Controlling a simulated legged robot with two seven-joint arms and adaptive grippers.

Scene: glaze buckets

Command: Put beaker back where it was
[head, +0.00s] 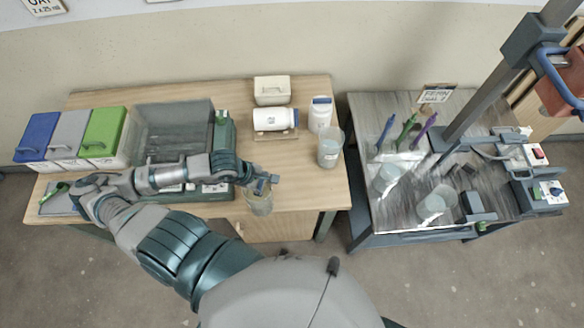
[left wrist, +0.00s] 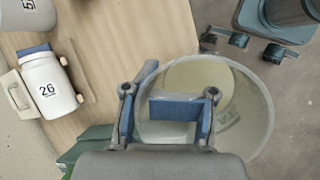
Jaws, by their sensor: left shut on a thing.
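A clear beaker (head: 259,203) with a pale content hangs at the front edge of the wooden table (head: 318,184). My left gripper (head: 262,182) is shut on the beaker's rim. In the left wrist view the gripper's blue-padded fingers (left wrist: 167,112) overlap the near side of the beaker (left wrist: 255,112), and pale yellowish matter shows inside it. The floor shows beyond it. Another translucent beaker (head: 329,148) stands at the table's right side. My right gripper is not in view.
A white jar numbered 26 (left wrist: 48,86) lies on a wooden stand; a white jar (head: 320,114) stands beside it. Blue, grey and green lidded bins (head: 104,136) and a grey tub (head: 172,125) stand left. A grey cart (head: 366,228) with clear vessels stands right, past a gap.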

